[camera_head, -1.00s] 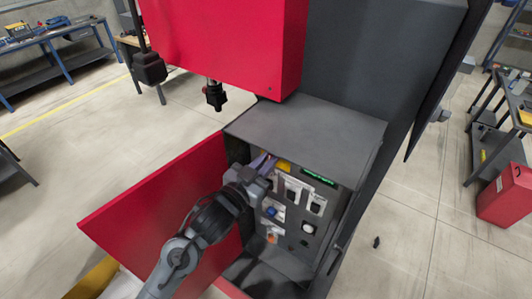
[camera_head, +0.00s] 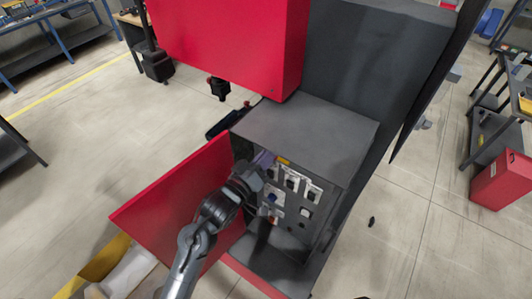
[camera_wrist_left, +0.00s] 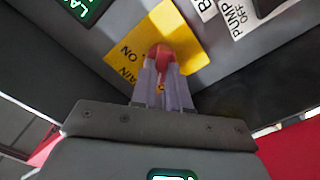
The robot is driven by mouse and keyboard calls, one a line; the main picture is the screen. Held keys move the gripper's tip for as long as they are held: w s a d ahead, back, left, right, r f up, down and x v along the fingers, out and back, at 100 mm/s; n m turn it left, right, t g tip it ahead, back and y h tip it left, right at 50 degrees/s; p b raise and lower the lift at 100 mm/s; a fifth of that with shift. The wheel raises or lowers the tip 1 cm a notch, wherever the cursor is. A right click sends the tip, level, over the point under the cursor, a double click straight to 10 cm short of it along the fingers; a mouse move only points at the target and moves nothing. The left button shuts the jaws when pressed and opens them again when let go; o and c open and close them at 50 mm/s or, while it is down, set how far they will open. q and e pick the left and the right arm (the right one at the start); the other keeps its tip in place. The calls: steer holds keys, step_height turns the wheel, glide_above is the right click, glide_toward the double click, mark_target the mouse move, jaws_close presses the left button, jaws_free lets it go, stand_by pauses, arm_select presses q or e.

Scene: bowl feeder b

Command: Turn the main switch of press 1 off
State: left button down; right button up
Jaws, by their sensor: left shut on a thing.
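The press's control panel (camera_head: 290,208) sits inside an open grey cabinet in the head view. The main switch has a yellow plate (camera_wrist_left: 128,58), which also shows in the head view (camera_head: 284,161) at the panel's upper left. In the left wrist view the plate's lettering includes "ON", seen upside down. The switch's red handle (camera_wrist_left: 160,54) stands between the fingers of my left gripper (camera_wrist_left: 162,85). That gripper (camera_head: 265,160) is shut on the handle, which is mostly hidden by the fingers. I cannot tell exactly which way the handle points. My right gripper is not in view.
Several other switches and buttons (camera_head: 278,200) sit close by on the panel. A lit green display (camera_wrist_left: 82,8) shows at the left wrist view's top left. The cabinet's grey top (camera_head: 305,133) overhangs the panel.

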arm_select(q)
steer(key=shift+n, duration=0.6)
steer(key=c, duration=1.1)
jaws_free()
steer(key=shift+b+v, duration=1.55)
steer(key=shift+v, duration=3.85)
steer(key=shift+f, duration=0.1)
